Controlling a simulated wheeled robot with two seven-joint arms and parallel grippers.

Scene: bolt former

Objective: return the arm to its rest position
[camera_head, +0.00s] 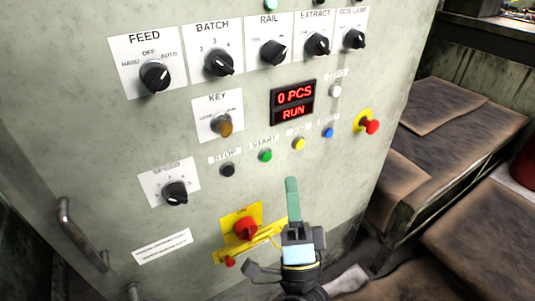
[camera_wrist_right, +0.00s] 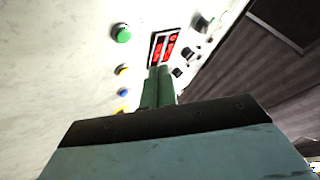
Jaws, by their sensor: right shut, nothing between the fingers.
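My right gripper (camera_head: 292,190) is in front of the lower part of the control panel (camera_head: 90,125) in the head view, with its green fingers pointing up. Its fingers are closed together with nothing between them. In the right wrist view the gripper (camera_wrist_right: 160,75) shows its shut green fingers, with the panel behind them. The gripper stands below the green START button (camera_head: 266,156) and the yellow button (camera_head: 299,143); whether it touches the panel cannot be told. My left gripper is not in view.
The display (camera_head: 293,102) reads 0 PCS and RUN. A red emergency button (camera_head: 371,126) sticks out at the panel's right side. A red rotary switch (camera_head: 245,229) is left of my gripper. A metal handle (camera_head: 80,235) projects at lower left. Brown-topped surfaces (camera_head: 440,130) lie at right.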

